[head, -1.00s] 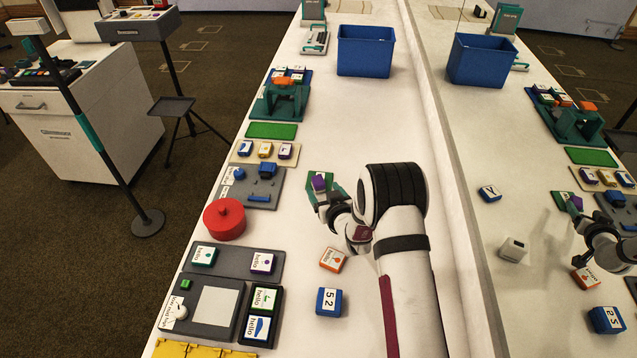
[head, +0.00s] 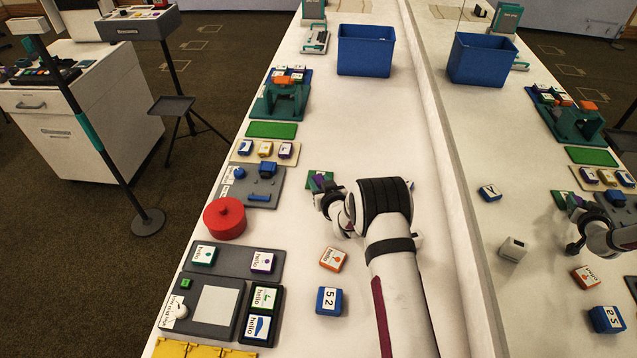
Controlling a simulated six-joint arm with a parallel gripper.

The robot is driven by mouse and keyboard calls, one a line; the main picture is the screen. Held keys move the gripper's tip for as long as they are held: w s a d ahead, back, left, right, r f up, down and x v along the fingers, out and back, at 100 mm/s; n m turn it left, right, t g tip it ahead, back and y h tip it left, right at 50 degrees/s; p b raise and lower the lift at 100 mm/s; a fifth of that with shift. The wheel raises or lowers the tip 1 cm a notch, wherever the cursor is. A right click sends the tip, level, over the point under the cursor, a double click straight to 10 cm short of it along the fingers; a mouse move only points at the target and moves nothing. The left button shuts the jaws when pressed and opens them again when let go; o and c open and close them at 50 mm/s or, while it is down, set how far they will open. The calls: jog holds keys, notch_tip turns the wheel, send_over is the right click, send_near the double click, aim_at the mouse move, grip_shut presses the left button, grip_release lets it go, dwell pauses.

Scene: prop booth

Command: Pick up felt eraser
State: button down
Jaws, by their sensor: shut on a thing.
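A small purple block (head: 318,180), which I take to be the felt eraser, shows at the fingertips over a green square pad (head: 327,174). My gripper (head: 321,190) points away from the camera and is shut on this block. The fingers and wrist hide most of it. I cannot tell whether the block still touches the pad or is clear of it.
An orange-edged card block (head: 333,259) and a blue number block (head: 329,301) lie on the white counter nearer the camera. A red round pot (head: 225,219) stands to the left. A blue bin (head: 366,51) stands farther back. A mirror wall runs along the right.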

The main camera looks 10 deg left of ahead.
notch_tip(320, 180, up, 4)
jog(key=shift+r, duration=0.2)
jog(key=s+d+r, duration=0.3)
jog(key=d+r, duration=0.4)
jog(key=d, duration=0.4)
jog(key=w+a+f, duration=0.1)
jog(key=a+f, duration=0.1)
jog(key=a, duration=0.1)
jog(key=a+f, duration=0.2)
jog(key=a, duration=0.2)
jog(key=w+a+f, duration=0.1)
jog(key=a+f, duration=0.2)
jog(key=shift+w+a, duration=0.35)
jog(key=shift+a, duration=0.05)
notch_tip(320, 180, down, 3)
jog(key=shift+a+f, duration=0.1)
jog(key=shift+f, duration=0.45)
